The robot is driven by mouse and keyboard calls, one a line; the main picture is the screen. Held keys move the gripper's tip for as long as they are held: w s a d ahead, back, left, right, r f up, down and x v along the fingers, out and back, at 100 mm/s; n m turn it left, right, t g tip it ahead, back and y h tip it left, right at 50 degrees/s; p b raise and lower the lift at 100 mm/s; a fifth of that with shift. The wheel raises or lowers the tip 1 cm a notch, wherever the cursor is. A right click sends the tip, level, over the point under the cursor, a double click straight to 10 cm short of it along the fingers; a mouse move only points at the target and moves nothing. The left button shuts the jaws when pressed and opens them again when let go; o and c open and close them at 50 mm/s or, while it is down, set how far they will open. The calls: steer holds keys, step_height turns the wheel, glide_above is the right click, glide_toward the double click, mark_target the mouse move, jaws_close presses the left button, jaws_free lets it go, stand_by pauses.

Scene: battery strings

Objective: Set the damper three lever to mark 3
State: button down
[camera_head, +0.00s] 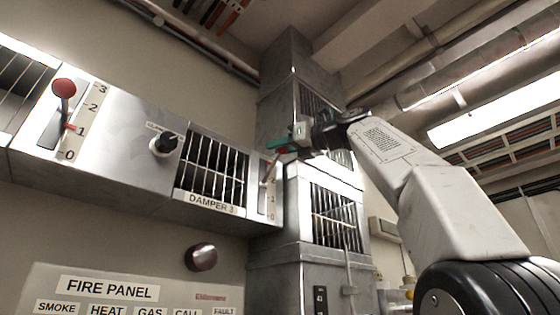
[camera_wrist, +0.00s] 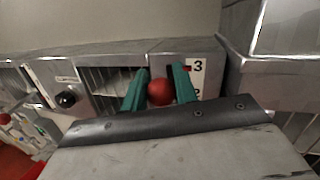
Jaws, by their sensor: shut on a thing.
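The damper three lever has a red ball knob (camera_wrist: 161,91), seen in the wrist view between the two green fingers of my gripper (camera_wrist: 160,90). In the head view my gripper (camera_head: 280,146) is at the top of the lever's scale plate (camera_head: 263,203), shut on the knob, which it hides there. The lever's stem (camera_head: 268,170) shows below the fingers. Marks 0 and 1 show on the plate in the head view. Mark 3 (camera_wrist: 197,67) shows in the wrist view beside the right finger, with a small red pointer left of it. The DAMPER 3 label (camera_head: 212,204) sits under the grille to the left.
Another lever with a red knob (camera_head: 64,88) and a 0 to 3 scale stands at the far left. A black rotary knob (camera_head: 166,143) is between them. A metal duct cabinet (camera_head: 305,180) rises close on the right. The fire panel (camera_head: 110,290) is below.

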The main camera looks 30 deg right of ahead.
steer(key=shift+w+d+f, duration=0.1)
steer(key=shift+w, duration=0.1)
steer(key=c, duration=1.1)
jaws_free()
steer(key=shift+w, duration=0.1)
steer(key=v, duration=0.8)
